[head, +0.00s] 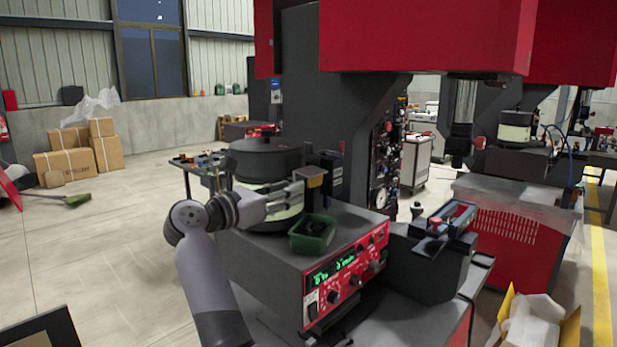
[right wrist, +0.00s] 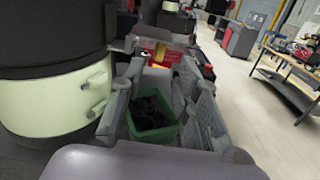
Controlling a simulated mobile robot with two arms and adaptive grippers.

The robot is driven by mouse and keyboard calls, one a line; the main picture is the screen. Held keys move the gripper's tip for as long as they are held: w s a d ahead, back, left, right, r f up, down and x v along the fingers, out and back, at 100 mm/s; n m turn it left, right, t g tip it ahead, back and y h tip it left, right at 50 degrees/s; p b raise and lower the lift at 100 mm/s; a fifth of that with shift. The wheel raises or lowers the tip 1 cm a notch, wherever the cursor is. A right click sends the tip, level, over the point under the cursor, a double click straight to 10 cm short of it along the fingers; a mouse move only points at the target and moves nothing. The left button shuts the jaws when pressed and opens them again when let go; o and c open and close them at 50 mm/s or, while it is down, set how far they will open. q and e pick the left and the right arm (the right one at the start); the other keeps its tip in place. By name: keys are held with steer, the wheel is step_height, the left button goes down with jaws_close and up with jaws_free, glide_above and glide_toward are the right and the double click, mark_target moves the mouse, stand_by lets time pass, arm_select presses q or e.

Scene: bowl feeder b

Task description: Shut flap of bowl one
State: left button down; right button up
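A bowl feeder with a black lidded bowl (head: 262,155) and a cream band stands on a grey machine with a red control panel (head: 348,282). I cannot clearly make out its flap or how far it stands open. My right gripper (head: 300,192) is in front of the bowl's cream band, its fingers pointing right. In the right wrist view, the fingers of my right gripper (right wrist: 163,108) are spread apart with nothing held. The bowl's cream side (right wrist: 55,108), with small pegs, is just left of the fingers. My left gripper is not in view.
A green bin (head: 313,233) with dark parts sits on the machine near the gripper; it also shows beyond the fingers in the right wrist view (right wrist: 152,122). Open floor lies left.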

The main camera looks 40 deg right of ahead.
mark_target(309, 183)
steer(key=d, duration=0.2)
steer(key=d+p, duration=0.1)
steer(key=d, duration=0.1)
steer(key=d+p, duration=0.1)
steer(key=d, duration=0.2)
steer(key=shift+w+d, duration=0.1)
steer(key=shift+w, duration=0.25)
steer(key=shift+c, duration=0.4)
steer(key=shift+s, duration=0.1)
jaws_close()
